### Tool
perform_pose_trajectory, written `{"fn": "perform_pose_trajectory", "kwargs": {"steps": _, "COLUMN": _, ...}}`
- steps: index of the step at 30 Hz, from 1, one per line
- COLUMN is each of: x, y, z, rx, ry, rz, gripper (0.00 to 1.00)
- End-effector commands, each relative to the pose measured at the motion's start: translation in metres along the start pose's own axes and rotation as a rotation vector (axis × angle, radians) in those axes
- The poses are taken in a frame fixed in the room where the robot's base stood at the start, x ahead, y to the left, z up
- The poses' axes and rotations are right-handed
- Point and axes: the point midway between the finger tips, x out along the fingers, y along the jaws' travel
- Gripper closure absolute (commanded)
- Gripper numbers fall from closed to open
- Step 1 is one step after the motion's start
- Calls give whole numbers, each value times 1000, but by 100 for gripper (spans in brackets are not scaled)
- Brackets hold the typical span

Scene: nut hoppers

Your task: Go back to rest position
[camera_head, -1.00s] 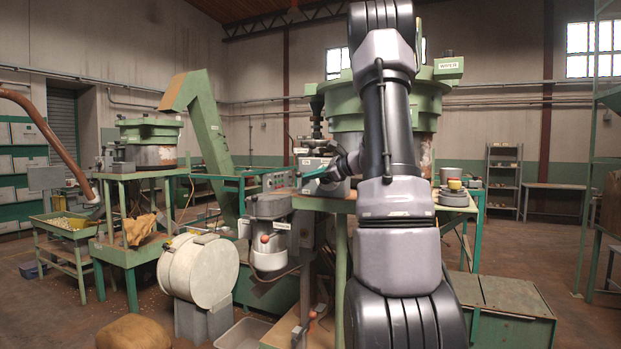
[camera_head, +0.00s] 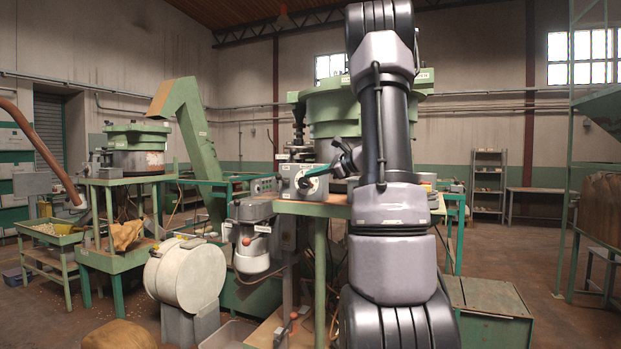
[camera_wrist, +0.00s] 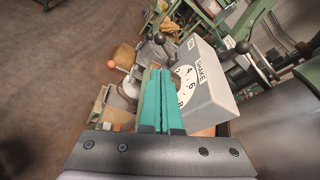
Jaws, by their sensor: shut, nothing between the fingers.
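My gripper (camera_head: 318,171) shows in the head view as a small teal shape in front of a grey control box (camera_head: 292,181). My raised arm fills the middle of that view and hides part of the large green hopper (camera_head: 328,106). In the wrist view my gripper (camera_wrist: 158,74) has its two teal fingers pressed together with nothing between them. The grey box (camera_wrist: 208,90), labelled SHAKE with a numbered dial, lies just beyond and right of the fingers. I cannot tell the exact gap between fingers and box.
A second green hopper (camera_head: 137,143) stands at the left. A white drum (camera_head: 186,274), a grey motor unit (camera_head: 252,248) and a sack (camera_head: 119,335) are low at left and centre. A green chest (camera_head: 487,308) is at right. Open floor (camera_head: 535,255) lies farther right.

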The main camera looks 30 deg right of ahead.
Motion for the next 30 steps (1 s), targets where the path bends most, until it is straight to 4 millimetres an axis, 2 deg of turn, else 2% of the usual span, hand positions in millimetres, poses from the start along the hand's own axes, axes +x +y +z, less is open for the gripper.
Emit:
{"fn": "perform_pose_trajectory", "kwargs": {"steps": 15, "x": 0, "y": 0, "z": 0, "rx": 0, "ry": 0, "rz": 1, "gripper": 100}}
{"fn": "perform_pose_trajectory", "kwargs": {"steps": 19, "x": 0, "y": 12, "z": 14, "rx": -37, "ry": 2, "rz": 34, "gripper": 100}}
{"fn": "perform_pose_trajectory", "kwargs": {"steps": 20, "x": 1, "y": 20, "z": 22, "rx": -59, "ry": 4, "rz": 53, "gripper": 100}}
{"fn": "perform_pose_trajectory", "kwargs": {"steps": 23, "x": 0, "y": 61, "z": 57, "rx": -179, "ry": 16, "rz": 155, "gripper": 100}}
{"fn": "perform_pose_trajectory", "kwargs": {"steps": 27, "x": -17, "y": 140, "z": 107, "rx": -446, "ry": 49, "rz": 340, "gripper": 100}}
{"fn": "perform_pose_trajectory", "kwargs": {"steps": 30, "x": -38, "y": 194, "z": 129, "rx": -661, "ry": 75, "rz": 458, "gripper": 100}}
